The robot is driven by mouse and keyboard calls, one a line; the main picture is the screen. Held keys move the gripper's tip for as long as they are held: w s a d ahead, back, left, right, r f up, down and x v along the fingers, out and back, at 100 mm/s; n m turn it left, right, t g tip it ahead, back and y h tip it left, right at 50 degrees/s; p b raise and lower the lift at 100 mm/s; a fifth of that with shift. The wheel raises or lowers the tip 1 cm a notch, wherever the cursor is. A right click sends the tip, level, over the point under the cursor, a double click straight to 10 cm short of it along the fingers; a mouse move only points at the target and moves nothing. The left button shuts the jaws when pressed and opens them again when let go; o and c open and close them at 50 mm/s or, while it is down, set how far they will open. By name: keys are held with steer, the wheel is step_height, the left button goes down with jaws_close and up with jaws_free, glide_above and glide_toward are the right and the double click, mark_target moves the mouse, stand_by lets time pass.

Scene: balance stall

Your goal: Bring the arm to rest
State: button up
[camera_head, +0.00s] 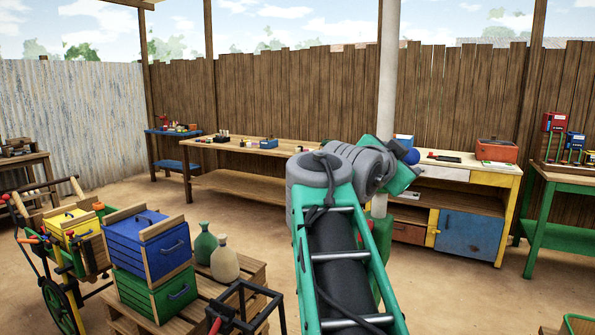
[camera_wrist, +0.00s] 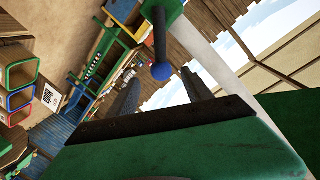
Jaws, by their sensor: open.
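My arm (camera_head: 335,230) rises from the bottom of the head view, bent at its grey joints, with its far end in front of the yellow-framed workbench. The fingers of my gripper (camera_wrist: 160,92) show in the wrist view as two dark prongs standing apart. I see nothing held between them. A dark rod with a blue ball (camera_wrist: 161,72) on its end appears between the fingers in that view; I cannot tell how far off it is. A blue ball (camera_head: 411,157) also shows beside my arm's far end in the head view. The fingers are not clear there.
A pallet (camera_head: 255,273) at the lower left holds stacked blue (camera_head: 150,243) and green (camera_head: 155,292) crates and two bottles. A cart (camera_head: 60,285) stands left of it. A long wooden bench (camera_head: 245,149) and a yellow-framed workbench (camera_head: 508,190) line the fence. Open ground lies right of my arm.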

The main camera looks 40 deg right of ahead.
steer(key=w+a+f+n+t+y+p, duration=0.25)
steer(key=w+a+f+n+y, duration=0.3)
steer(key=a+f, duration=0.35)
steer(key=w+a+f+n+t+y+p, duration=0.1)
steer(key=w+a+f+n+y+p, duration=0.45)
steer(key=a, duration=0.55)
steer(key=s+a+f+n+g+y+p, duration=0.1)
steer(key=s+a+f+n, duration=0.2)
steer(key=a+f, duration=0.2)
steer(key=s+a+f+n+g+y+p, duration=0.1)
steer(key=s+a+f+n+g+y, duration=0.1)
steer(key=a+f, duration=0.4)
steer(key=s+a+f+n+g+y+p, duration=0.1)
steer(key=s+a+f+n, duration=0.3)
steer(key=a, duration=0.8)
step_height(320, 180, down, 2)
steer(key=shift+a+f+n+y, duration=0.1)
steer(key=shift+a+n+y, duration=0.25)
steer(key=shift+n, duration=0.65)
steer(key=shift+g, duration=0.25)
